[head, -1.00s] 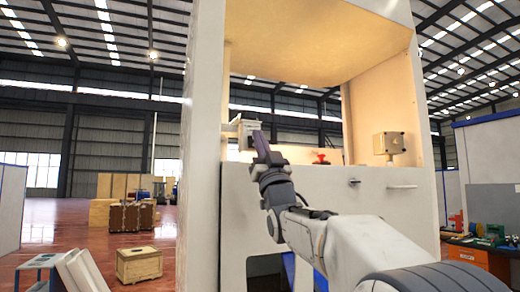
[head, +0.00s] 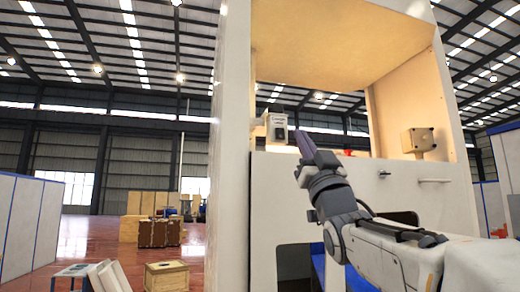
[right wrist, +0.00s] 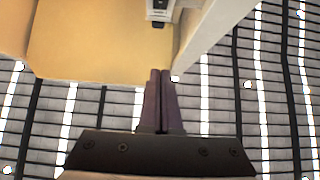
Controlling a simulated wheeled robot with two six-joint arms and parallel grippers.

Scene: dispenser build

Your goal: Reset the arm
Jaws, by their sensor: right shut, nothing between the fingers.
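My right gripper (head: 305,147) is in front of the tall white dispenser cabinet (head: 237,130), pointing up with its dark fingers together and empty. In the right wrist view the fingers (right wrist: 160,85) show side by side, closed, below the cabinet's yellowish panel. A small light device with a dark face (head: 277,126) is on the cabinet's inner left side, just beyond the fingertips in the head view. It also shows at the top of the right wrist view (right wrist: 160,8). My left gripper is not in view.
A beige box (head: 417,141) is on the cabinet's inner right wall, and a bar handle (head: 434,181) is on its front. A wooden crate (head: 167,276) and a brown case (head: 160,232) stand on the open floor at left.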

